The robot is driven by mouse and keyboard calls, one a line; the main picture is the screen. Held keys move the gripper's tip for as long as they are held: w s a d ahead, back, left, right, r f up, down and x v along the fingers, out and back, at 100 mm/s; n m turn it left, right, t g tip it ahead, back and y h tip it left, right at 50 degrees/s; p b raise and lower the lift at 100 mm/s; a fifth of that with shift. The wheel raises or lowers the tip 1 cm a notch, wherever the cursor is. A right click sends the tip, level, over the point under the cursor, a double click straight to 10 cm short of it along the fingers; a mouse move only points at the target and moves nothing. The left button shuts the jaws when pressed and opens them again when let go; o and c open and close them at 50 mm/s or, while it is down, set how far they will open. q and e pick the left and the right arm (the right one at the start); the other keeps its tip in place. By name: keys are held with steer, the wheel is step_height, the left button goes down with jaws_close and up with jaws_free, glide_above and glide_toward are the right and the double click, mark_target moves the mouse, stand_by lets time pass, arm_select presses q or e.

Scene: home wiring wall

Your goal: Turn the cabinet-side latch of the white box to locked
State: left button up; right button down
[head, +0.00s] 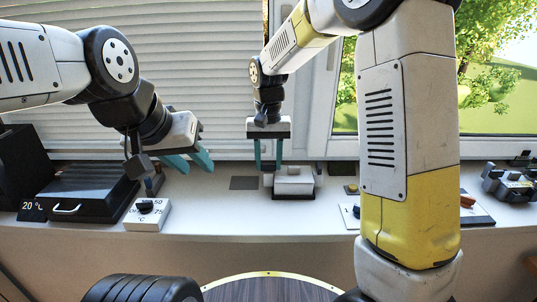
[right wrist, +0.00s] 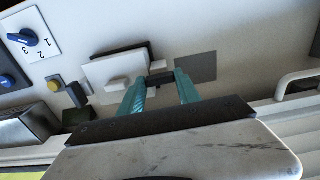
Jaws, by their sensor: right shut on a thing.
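The white box (head: 293,182) sits on the counter below the window, with a raised white block on its top. It also shows in the right wrist view (right wrist: 115,70). My right gripper (head: 267,172) points down at the box's left end in the head view. In the right wrist view a small dark latch (right wrist: 160,79) at that end of the box lies between its teal fingers, and the gripper is shut on it. The fingers partly hide the latch, so I cannot tell its setting. My left gripper (head: 195,168) is open and empty, above the counter further left.
A dark grey flat square (head: 243,183) lies left of the box. A black case with a handle (head: 90,193) and a temperature dial (head: 147,213) stand at the left. A yellow button (head: 351,188) is right of the box. A blue dial (right wrist: 28,38) shows in the right wrist view.

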mark_target(268, 164)
stand_by(0.3)
steer(key=c, duration=0.8)
jaws_free()
steer(key=shift+c, duration=0.2)
step_height(268, 164, up, 7)
steer(key=shift+r, duration=0.4)
